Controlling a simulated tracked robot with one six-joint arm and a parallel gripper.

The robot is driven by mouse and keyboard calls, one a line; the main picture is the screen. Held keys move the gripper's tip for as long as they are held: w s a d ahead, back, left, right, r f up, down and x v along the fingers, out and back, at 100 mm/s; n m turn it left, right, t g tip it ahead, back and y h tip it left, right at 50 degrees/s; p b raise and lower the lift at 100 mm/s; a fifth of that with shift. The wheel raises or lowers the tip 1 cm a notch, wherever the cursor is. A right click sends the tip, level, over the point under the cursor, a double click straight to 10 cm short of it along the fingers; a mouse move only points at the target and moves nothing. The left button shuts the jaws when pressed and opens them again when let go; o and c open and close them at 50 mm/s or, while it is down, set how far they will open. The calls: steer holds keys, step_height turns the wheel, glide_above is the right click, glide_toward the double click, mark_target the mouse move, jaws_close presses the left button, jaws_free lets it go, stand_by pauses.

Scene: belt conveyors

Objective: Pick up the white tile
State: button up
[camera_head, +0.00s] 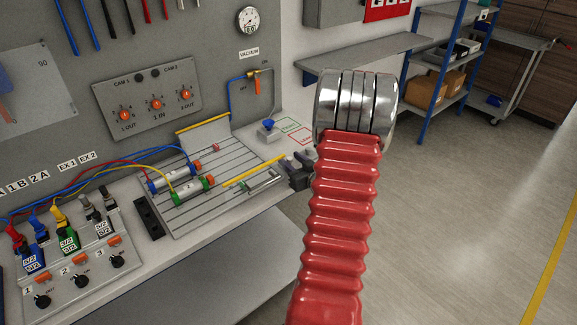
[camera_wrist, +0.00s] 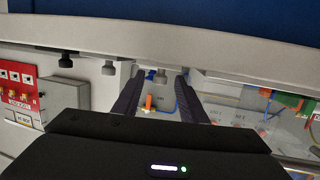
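I cannot make out a white tile in either view. My gripper (camera_wrist: 158,88) shows in the wrist view, with two dark fingers standing apart and nothing visible held between them. Beyond the fingers are a pale surface, a small orange part and blue tubing.
The bench (camera_head: 235,195) carries a grooved plate (camera_head: 190,214) with cylinders, hoses and a valve block (camera_head: 85,255). A grey panel (camera_head: 150,95) stands behind it. A blue-framed shelf (camera_head: 440,80) and a cart (camera_head: 515,85) stand farther back. The floor at right is clear.

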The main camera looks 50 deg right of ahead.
steer(key=shift+x, duration=0.85)
steer(key=shift+c, duration=0.4)
jaws_close()
